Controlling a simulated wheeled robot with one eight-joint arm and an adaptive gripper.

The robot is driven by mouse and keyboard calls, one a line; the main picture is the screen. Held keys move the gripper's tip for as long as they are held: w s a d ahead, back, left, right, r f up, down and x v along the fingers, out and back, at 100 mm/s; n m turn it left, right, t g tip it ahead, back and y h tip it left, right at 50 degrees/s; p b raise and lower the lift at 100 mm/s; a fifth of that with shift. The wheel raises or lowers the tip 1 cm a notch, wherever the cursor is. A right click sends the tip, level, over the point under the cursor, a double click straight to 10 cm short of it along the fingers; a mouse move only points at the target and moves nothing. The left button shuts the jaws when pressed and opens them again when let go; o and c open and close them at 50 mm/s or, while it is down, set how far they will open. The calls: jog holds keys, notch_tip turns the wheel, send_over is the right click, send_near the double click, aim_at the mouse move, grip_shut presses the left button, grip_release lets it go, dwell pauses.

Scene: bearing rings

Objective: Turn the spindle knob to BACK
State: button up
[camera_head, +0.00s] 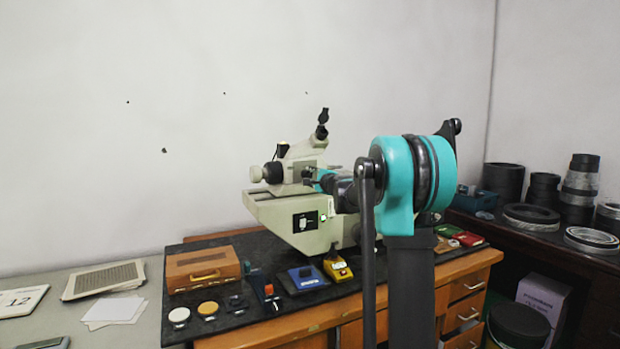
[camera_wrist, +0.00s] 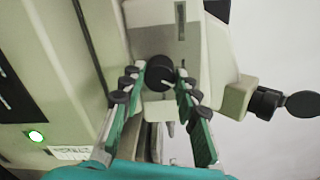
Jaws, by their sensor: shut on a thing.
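The spindle knob (camera_wrist: 160,68) is a round black knob with a pale pointer line, on the front of the cream machine (camera_wrist: 154,15) in the wrist view. The line runs toward the lower right of the knob. My gripper (camera_wrist: 157,77) has one finger on each side of the knob and is shut on it. In the head view the cream machine (camera_head: 285,217) stands on the bench, and my gripper (camera_head: 311,181) reaches its upper part. My arm hides much of the machine's right side there. No BACK marking is readable.
A green light (camera_wrist: 36,135) is lit on the machine. A brown case (camera_head: 203,268), a blue device (camera_head: 303,278) and a yellow device (camera_head: 337,268) sit on the dark bench mat. Dark bearing rings (camera_head: 531,217) fill the right bench.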

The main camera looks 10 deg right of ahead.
jog(key=n, duration=0.5)
jog(key=shift+n, duration=0.3)
dwell(0.4)
jog(key=o, duration=1.2)
jog(key=shift+c, duration=0.2)
jog(key=shift+s, duration=0.1)
jog(key=v, duration=1.1)
jog(key=shift+s, duration=0.45)
jog(key=shift+f+n, duration=0.1)
jog(key=shift+n, duration=0.2)
